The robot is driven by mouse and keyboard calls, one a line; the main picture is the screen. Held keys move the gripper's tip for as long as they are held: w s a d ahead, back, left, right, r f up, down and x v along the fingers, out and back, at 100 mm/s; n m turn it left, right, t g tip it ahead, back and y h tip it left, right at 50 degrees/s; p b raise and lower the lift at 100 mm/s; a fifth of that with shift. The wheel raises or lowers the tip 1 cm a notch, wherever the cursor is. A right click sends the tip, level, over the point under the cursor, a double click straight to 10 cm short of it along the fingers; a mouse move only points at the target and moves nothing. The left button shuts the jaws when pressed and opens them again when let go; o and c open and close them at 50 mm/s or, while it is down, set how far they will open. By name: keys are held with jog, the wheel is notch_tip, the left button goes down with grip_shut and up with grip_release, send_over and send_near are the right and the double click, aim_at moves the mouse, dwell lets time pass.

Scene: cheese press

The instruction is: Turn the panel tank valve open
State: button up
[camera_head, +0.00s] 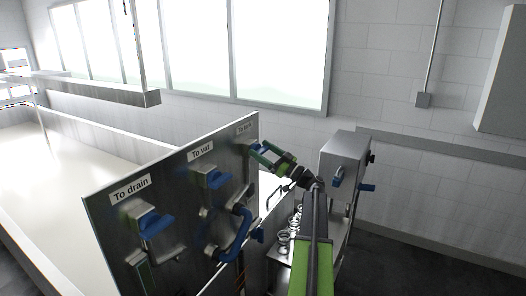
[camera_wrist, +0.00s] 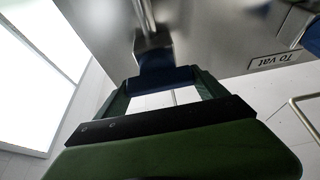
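The steel panel (camera_head: 100,215) carries three labelled valves with blue handles. The tank valve (camera_head: 254,147) is at the panel's far right end, under a small label (camera_head: 244,129) that is hard to read. My gripper (camera_head: 265,153) is at this valve and partly hides it. In the wrist view the blue tank valve handle (camera_wrist: 162,79) lies between the two green fingers of my gripper (camera_wrist: 160,82). The fingers meet its two sides with no clear gap. A metal stem (camera_wrist: 146,20) runs from the handle's mount.
The vat valve (camera_head: 214,178) and drain valve (camera_head: 150,222) sit left along the panel, with a blue curved handle (camera_head: 238,235) below. A steel box (camera_head: 343,155) with blue levers stands right of my arm. A long vat (camera_head: 90,150) lies behind the panel.

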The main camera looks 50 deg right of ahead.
jog(key=c, duration=0.7)
jog(key=shift+c, duration=0.2)
jog(key=shift+m, duration=0.4)
jog(key=m+h, duration=0.1)
jog(key=m, duration=0.1)
jog(key=m+h+p, duration=0.1)
jog(key=m+h, duration=0.1)
jog(key=m, duration=0.1)
jog(key=shift+r, duration=0.1)
jog(key=m+h+p, duration=0.1)
jog(key=m, duration=0.2)
jog(key=m+h, duration=0.2)
jog(key=m, duration=0.1)
jog(key=shift+d+g+p, duration=0.15)
jog(key=shift+g+p, duration=0.25)
jog(key=m+h+p, duration=0.1)
jog(key=m, duration=0.2)
jog(key=m+g+p, duration=0.1)
jog(key=m, duration=0.1)
jog(key=shift+m+g+h+p, duration=0.3)
jog(key=shift+m+h+p, duration=0.05)
jog(key=shift+m+h, duration=0.05)
jog(key=shift+d+f+m+g+p, duration=0.15)
jog(key=shift+m+g+p, duration=0.25)
jog(key=shift+m, duration=0.45)
jog(key=shift+a+f+m+g+p, duration=0.1)
jog(key=shift+m+g+p, duration=0.1)
jog(key=shift+m+p, duration=0.55)
jog(key=shift+f, duration=0.1)
